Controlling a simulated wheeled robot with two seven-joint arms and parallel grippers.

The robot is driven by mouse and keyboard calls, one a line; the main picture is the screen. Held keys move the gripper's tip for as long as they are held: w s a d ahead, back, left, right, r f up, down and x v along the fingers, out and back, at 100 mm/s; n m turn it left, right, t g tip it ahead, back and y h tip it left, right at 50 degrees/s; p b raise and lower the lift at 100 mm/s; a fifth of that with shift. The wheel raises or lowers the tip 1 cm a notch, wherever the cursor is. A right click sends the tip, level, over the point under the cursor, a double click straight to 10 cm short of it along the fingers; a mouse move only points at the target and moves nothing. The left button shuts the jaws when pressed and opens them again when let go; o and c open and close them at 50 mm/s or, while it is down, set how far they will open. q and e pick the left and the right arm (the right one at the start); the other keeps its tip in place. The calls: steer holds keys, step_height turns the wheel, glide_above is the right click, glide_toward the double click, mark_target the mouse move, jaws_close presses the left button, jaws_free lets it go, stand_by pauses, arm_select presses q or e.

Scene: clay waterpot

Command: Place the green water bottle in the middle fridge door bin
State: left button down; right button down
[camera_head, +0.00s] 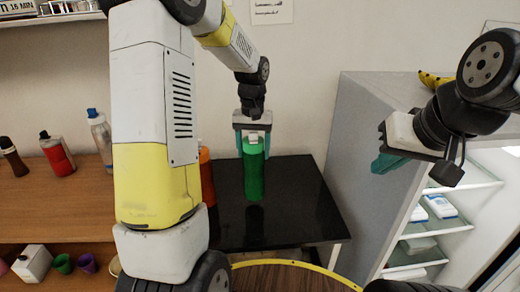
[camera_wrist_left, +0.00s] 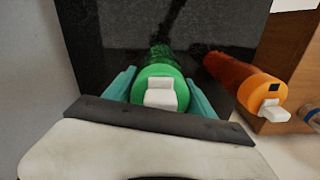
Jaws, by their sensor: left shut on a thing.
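The green water bottle (camera_head: 253,172) stands upright on the black table (camera_head: 290,205) in the head view. My left gripper (camera_head: 252,145) comes down from above and is shut on the bottle near its top. In the left wrist view, the green bottle (camera_wrist_left: 159,84) with its white cap piece sits between the teal fingers of my left gripper (camera_wrist_left: 161,95). My right gripper (camera_head: 385,150) is in the air at the right, beside the fridge (camera_head: 375,150), with teal fingers; its opening is hard to see. The fridge shows glass shelves; the middle door bin cannot be made out.
An orange bottle (camera_head: 206,175) stands close left of the green one; it also shows in the left wrist view (camera_wrist_left: 250,85). Bananas (camera_head: 433,79) lie on the fridge top. A wooden shelf (camera_head: 60,212) at the left holds several bottles. The table's right part is clear.

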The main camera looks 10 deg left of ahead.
arm_select(q)
steer(key=shift+w+a+f, duration=0.1)
steer(key=shift+w+a, duration=0.25)
steer(key=shift+w, duration=0.25)
steer(key=shift+w+a, duration=0.3)
steer(key=shift+w, duration=0.3)
steer(key=shift+f, duration=1.9)
steer(key=shift+c, duration=1.5)
jaws_free()
